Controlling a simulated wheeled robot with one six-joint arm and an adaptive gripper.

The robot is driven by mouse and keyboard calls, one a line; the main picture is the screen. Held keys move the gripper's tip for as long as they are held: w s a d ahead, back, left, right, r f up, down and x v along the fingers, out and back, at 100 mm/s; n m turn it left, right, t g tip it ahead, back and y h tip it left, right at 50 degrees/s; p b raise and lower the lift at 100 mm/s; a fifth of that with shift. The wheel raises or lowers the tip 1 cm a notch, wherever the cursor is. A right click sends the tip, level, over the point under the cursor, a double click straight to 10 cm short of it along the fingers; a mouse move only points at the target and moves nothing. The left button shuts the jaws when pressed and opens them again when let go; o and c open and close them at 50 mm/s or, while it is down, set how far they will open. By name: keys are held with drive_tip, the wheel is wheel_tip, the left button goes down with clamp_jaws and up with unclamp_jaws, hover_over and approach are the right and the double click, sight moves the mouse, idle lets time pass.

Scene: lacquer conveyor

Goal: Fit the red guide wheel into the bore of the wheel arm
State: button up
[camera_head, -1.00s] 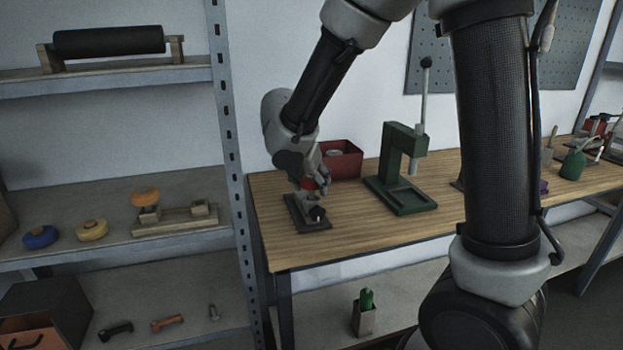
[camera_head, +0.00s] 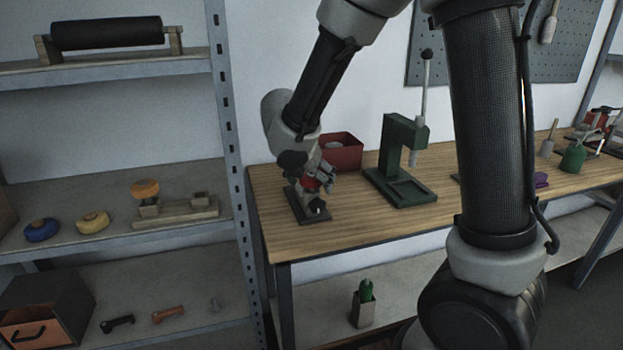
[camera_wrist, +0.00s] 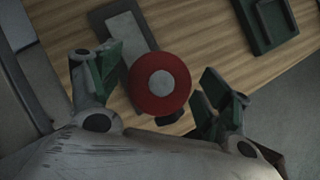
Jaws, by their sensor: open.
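The red guide wheel (camera_wrist: 160,88) has a grey hub and lies between my spread fingers in the wrist view. In the head view, its red side (camera_head: 308,184) shows just under my gripper (camera_head: 321,177). My gripper (camera_wrist: 162,80) is open, with a green-padded finger on either side of the wheel and gaps showing. Below the wheel is a dark fixture plate (camera_head: 308,218) on the bench. A grey bar (camera_wrist: 131,32) on it, perhaps the wheel arm, runs towards the wheel. The bore is hidden, so I cannot tell whether the wheel is seated in it.
A red bin (camera_head: 343,155) stands behind the fixture. A green press (camera_head: 398,165) with a tall lever stands to its right. The wooden bench (camera_head: 345,232) is clear in front. A shelf unit's metal post (camera_head: 229,120) rises close on the left.

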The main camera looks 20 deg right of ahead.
drive_tip(key=v, duration=1.2)
drive_tip(key=s+d+r+m+y, duration=0.1)
drive_tip(key=s+d+m+y, duration=0.1)
drive_tip(key=s+d+m, duration=0.7)
drive_tip(key=s+d+r+m+y, duration=0.1)
drive_tip(key=s+d+m+y, duration=0.1)
drive_tip(key=s+d+m, duration=0.8)
drive_tip(key=s+m, duration=0.2)
drive_tip(key=m, duration=0.6)
drive_tip(key=shift+s+r+m+g, duration=0.3)
drive_tip(key=shift+r+m, duration=0.05)
drive_tip(key=shift+m, duration=0.05)
